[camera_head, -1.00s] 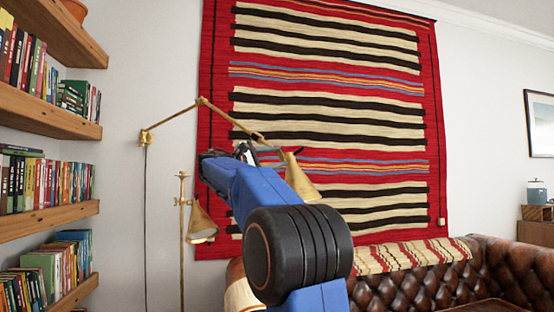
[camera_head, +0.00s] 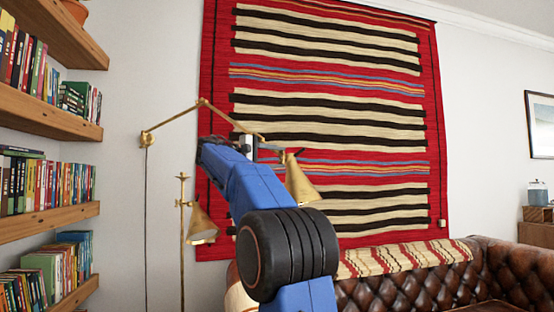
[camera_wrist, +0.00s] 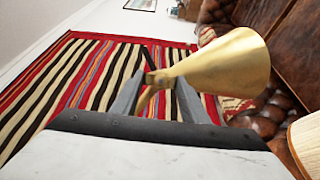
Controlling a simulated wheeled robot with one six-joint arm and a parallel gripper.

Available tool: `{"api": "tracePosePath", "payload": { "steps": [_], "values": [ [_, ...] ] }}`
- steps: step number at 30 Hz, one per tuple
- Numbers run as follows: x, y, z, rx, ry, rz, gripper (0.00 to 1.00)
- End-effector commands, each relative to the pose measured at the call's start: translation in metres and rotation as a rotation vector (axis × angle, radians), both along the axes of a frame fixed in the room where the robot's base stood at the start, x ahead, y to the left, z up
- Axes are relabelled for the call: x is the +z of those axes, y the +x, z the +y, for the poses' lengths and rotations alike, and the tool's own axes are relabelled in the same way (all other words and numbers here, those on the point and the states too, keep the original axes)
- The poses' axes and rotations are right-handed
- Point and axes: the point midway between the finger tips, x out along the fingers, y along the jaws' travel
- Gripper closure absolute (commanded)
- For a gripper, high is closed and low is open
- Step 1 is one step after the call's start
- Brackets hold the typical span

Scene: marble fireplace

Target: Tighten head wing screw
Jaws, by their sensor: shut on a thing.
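The brass wall lamp's cone-shaped head (camera_head: 299,184) hangs at the end of its jointed arm, in front of the striped rug. In the wrist view the lamp head (camera_wrist: 226,66) points up and right, with its narrow end between my fingers. My gripper (camera_wrist: 160,78) is shut on the small head wing screw (camera_wrist: 152,78) at that narrow end. The fingers and the lamp's neck hide much of the screw, so its angle cannot be told. In the head view my blue arm reaches up to the lamp joint, and the fingertips are hard to make out.
The brass lamp arm (camera_head: 172,119) is fixed to the wall at left. A second brass lamp (camera_head: 202,226) stands below it. Bookshelves (camera_head: 50,205) line the left side. A red striped rug (camera_head: 330,105) hangs behind, and a leather sofa (camera_head: 430,280) stands at lower right.

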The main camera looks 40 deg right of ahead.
Motion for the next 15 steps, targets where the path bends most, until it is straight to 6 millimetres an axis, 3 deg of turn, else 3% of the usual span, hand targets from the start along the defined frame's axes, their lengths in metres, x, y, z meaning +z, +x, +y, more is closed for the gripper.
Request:
{"api": "tracePosePath", "payload": {
  "steps": [8, 9, 11, 15],
  "values": [
    [0.0005, -0.0006, 0.0, -0.001, 0.0, -0.002, 0.82],
    [0.0005, -0.0006, 0.0, -0.001, 0.0, -0.002, 0.57],
    [0.0005, -0.0006, 0.0, -0.001, 0.0, -0.002, 0.43],
    [0.0004, -0.0004, 0.0, 0.0, 0.0, -0.001, 0.41]
  ]
}}
